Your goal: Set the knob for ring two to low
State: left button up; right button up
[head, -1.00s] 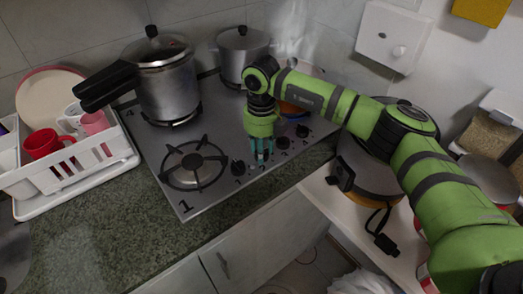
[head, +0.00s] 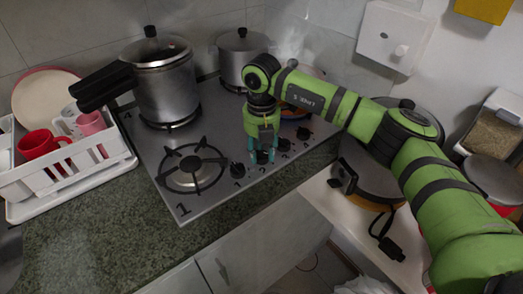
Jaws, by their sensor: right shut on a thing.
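The steel gas hob (head: 205,214) has a row of black knobs along its right front edge. My right gripper (head: 263,157) points down over this row, its teal fingers shut around the second knob from the left, which they mostly hide. The first knob (head: 237,170) stands clear to its left. The third knob (head: 284,144) and fourth knob (head: 303,131) are to its right. The number 1 shows by the front left ring (head: 192,169). The marks beside the knobs are too small to read, so I cannot tell the gripped knob's setting. My left gripper is out of view.
A pressure cooker (head: 165,85) and a steel pot (head: 242,55) stand on the back rings. A steaming pan (head: 296,112) is partly hidden behind my right arm. A white dish rack (head: 90,168) is at left. The front counter (head: 90,235) is clear.

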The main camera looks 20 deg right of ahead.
aim_at(262, 152)
jog(key=shift+m, duration=0.4)
jog(key=o, duration=1.1)
jog(key=shift+o, duration=0.2)
notch_tip(262, 152, up, 12)
jog(key=shift+s+f, duration=0.1)
